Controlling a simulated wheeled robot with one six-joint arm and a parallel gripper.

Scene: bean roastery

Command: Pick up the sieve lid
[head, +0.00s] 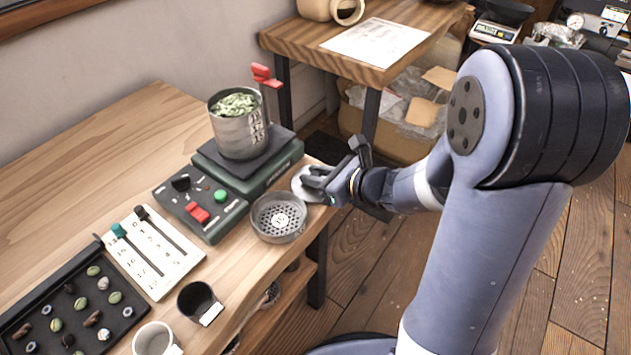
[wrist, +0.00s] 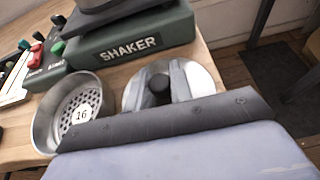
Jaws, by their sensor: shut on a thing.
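The sieve lid (head: 300,184) is a round, shiny metal disc at the table's right edge, to the right of the sieve. In the wrist view the lid (wrist: 205,82) has a dark knob (wrist: 158,83) at its middle. My gripper (head: 312,183) comes from the right, over the lid. In the wrist view the gripper (wrist: 160,88) has one finger on each side of the knob and is shut on it. The fingers and my wrist hide part of the lid. I cannot tell whether the lid touches the table.
The metal sieve (head: 279,217), marked 16, stands close left of the lid. Behind is the green shaker (head: 276,168) bearing a metal beaker (head: 240,135) of green beans. A control box (head: 200,204), slider board (head: 150,250), bean tray (head: 18,318) and two cups (head: 196,300) fill the left.

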